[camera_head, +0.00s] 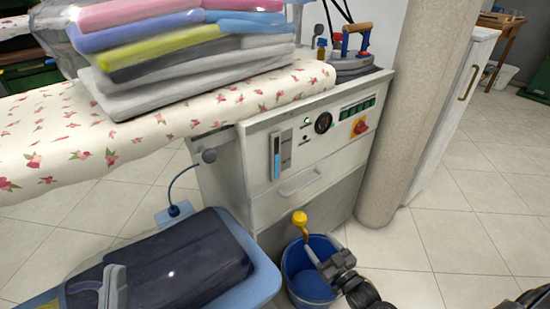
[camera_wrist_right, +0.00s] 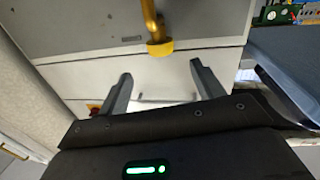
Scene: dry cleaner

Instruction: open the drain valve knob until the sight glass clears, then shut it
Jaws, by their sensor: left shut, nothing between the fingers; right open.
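The yellow drain valve knob (camera_head: 299,217) sits on a brass pipe (camera_head: 306,235) low on the front of the white cabinet. In the right wrist view a brass pipe with a yellow end (camera_wrist_right: 159,47) shows just beyond the fingertips. The sight glass (camera_head: 277,157) is on the cabinet front and shows blue in its column. My right gripper (camera_head: 313,254) is below the knob, beside the pipe; its fingers (camera_wrist_right: 160,72) are apart and empty. My left gripper (camera_head: 112,287) is shut and empty above the dark cloth at lower left.
A blue bucket (camera_head: 309,282) stands on the floor under the pipe. A floral ironing board (camera_head: 60,140) carries stacked bagged clothes. A dark folded garment (camera_head: 180,262) lies on a blue-edged surface.

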